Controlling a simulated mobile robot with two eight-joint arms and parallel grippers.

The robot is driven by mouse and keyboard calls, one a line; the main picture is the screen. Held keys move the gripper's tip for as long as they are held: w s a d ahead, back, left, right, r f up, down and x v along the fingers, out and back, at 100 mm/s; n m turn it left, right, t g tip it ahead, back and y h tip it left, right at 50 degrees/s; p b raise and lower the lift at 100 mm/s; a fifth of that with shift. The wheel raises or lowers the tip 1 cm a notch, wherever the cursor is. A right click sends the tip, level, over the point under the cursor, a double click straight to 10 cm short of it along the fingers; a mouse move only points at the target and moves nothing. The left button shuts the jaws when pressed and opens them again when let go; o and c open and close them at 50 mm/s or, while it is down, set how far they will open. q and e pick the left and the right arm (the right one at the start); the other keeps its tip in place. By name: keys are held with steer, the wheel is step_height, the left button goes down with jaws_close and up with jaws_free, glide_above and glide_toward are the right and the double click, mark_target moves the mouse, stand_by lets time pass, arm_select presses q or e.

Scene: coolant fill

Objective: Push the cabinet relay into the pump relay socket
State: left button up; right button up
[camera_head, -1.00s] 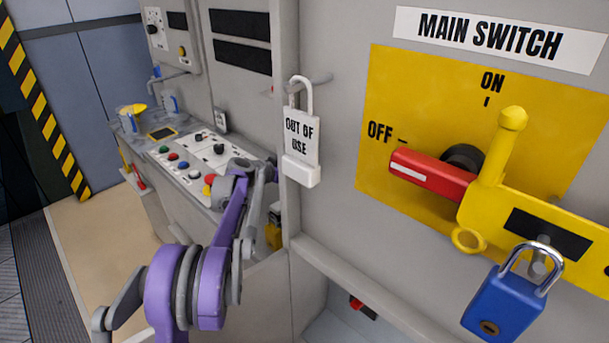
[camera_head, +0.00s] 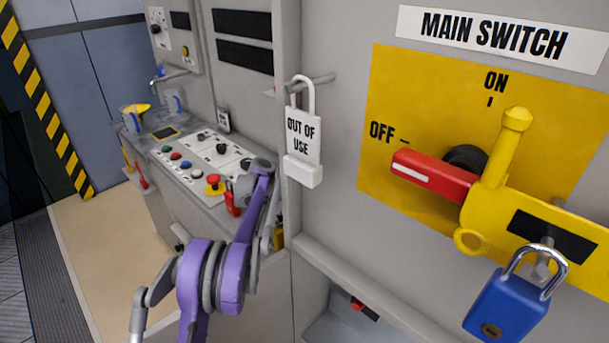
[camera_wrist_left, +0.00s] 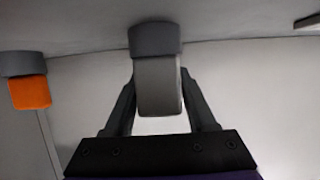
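In the left wrist view the two dark fingers of my left gripper (camera_wrist_left: 160,100) stand on either side of a light grey block (camera_wrist_left: 158,86), their tips against its sides. The block's far end meets a dark grey piece (camera_wrist_left: 155,39) at the wall; I cannot tell whether it is seated there. To the left an orange block (camera_wrist_left: 30,92) sits against a similar grey piece (camera_wrist_left: 22,64). No label shows which is the cabinet relay or the pump socket. In the head view my purple left arm reaches toward the console; its fingers are hidden. My right gripper is not in view.
A button console (camera_head: 198,160) lies beyond my left arm, with a small red object (camera_head: 232,202) beside it. An "OUT OF USE" padlock (camera_head: 303,140) hangs from a peg. The main switch's red handle (camera_head: 432,177) and a blue padlock (camera_head: 505,303) are at right.

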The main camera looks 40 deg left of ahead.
arm_select(q)
jaws_close()
steer(key=shift+r, duration=0.15)
